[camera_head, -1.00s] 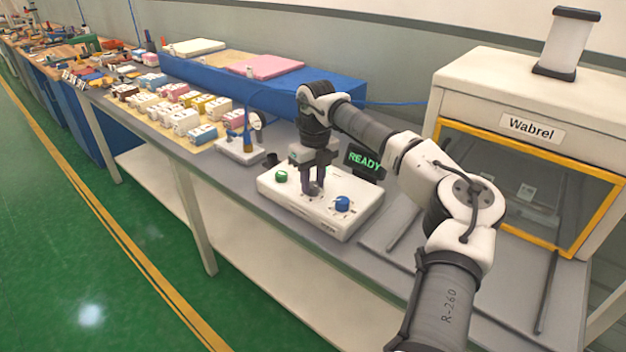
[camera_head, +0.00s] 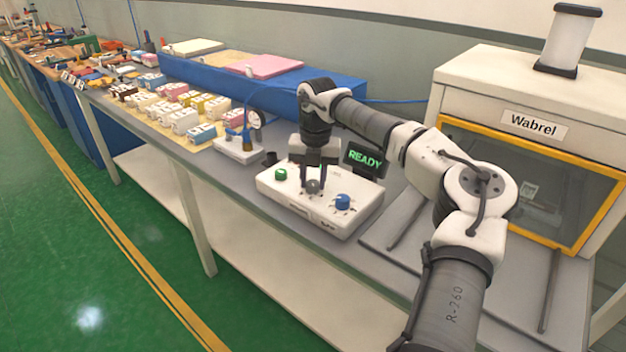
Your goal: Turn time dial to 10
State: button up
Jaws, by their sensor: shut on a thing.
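A white control box (camera_head: 334,223) stands on the grey bench. It carries a green dial (camera_head: 281,174) at left, a dark grey dial (camera_head: 313,187) in the middle and a blue dial (camera_head: 343,201) at right. My gripper (camera_head: 312,183) points straight down, shut on the dark grey dial, with one finger on either side. The fingers and hand hide part of that dial. The markings around the dials are too small to read, so I cannot tell its setting or which dial is for time.
A display (camera_head: 364,160) behind the box reads READY in green. A small white gauge stand (camera_head: 238,151) is to the left. A white machine marked Wabrel (camera_head: 531,124) with a yellow-framed window is at right. Mattress-like blocks (camera_head: 185,121) lie farther left.

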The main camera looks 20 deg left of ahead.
aim_at(315, 183)
jog(key=shift+m, duration=1.3)
jog(key=shift+r+b, duration=0.1)
jog(key=shift+b, duration=0.2)
jog(key=o, duration=1)
jog(key=shift+c, duration=0.2)
notch_tip(315, 183, up, 14)
jog(key=b, duration=0.1)
jog(key=shift+d, duration=0.3)
